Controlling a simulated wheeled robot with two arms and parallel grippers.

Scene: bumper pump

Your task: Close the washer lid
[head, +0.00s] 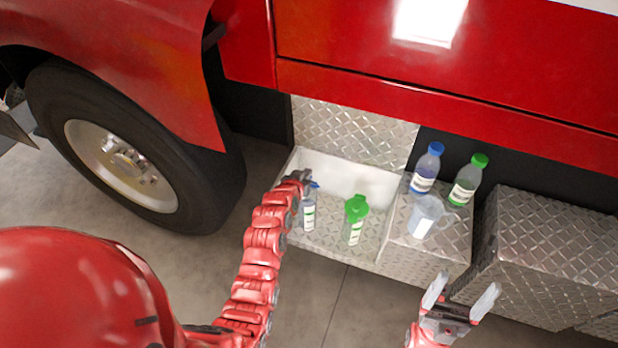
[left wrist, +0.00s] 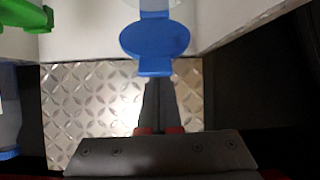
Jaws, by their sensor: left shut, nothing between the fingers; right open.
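The blue washer lid (left wrist: 155,38) shows as a round disc with tabs at its near and far edges in the left wrist view. A clear part (left wrist: 155,4) adjoins its far edge; I cannot tell whether the lid is seated. In the head view a slim bottle (head: 309,214) with a bit of blue at its top stands at the left of the open white-walled compartment (head: 345,172). My left gripper (head: 300,178) is shut and empty at that blue top, partly hiding it. Its fingertips (left wrist: 157,82) are at the lid's near tab; contact is unclear. My right gripper (head: 461,297) is open and empty.
A green-capped bottle (head: 355,228) stands right of the blue one in the compartment. On the metal ledge (head: 398,243) to the right stand a blue-capped bottle (head: 425,170), a green-capped bottle (head: 467,182) and a clear jug (head: 426,215). The red truck body (head: 450,95) overhangs behind.

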